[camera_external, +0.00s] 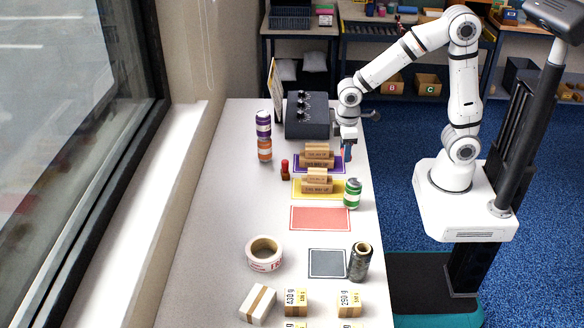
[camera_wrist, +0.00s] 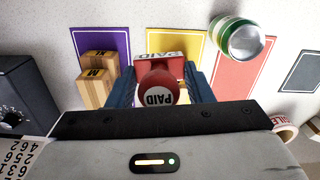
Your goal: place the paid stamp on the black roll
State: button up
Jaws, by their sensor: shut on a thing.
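The paid stamp (camera_wrist: 157,88) is red, with a round knob lettered PAID and a red block below it. In the wrist view it sits between the blue fingers of my gripper (camera_wrist: 159,88), which is shut on it. In the external view my gripper (camera_external: 347,153) hangs at the right edge of the table, by the purple mat; the stamp is hard to make out there. The black roll (camera_external: 360,262) stands upright near the table's right edge, beside the grey mat and well toward the camera from my gripper. I do not see the roll in the wrist view.
A green can (camera_external: 352,193) stands between my gripper and the roll. The red mat (camera_external: 320,218) and grey mat (camera_external: 327,263) are bare. A tape roll (camera_external: 264,254) and weight-marked boxes (camera_external: 296,301) are near the front.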

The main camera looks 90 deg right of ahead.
jog(key=w+a+r+n+p, duration=0.1)
jog(key=w+a+r+n, duration=0.15)
jog(key=a, duration=0.35)
jog(key=w+a+r+n+p, duration=0.1)
jog(key=a+n, duration=0.2)
jog(key=a, duration=0.2)
notch_tip(320, 180, up, 7)
jog(key=n+h+p, duration=0.1)
jog(key=n+p, duration=0.2)
jog(key=n, duration=0.8)
send_over(362, 249)
notch_tip(362, 249, down, 10)
jog(key=shift+a+r+p, duration=0.1)
jog(key=shift+a+p, duration=0.05)
jog(key=shift+p, duration=0.9)
jog(key=o, duration=1)
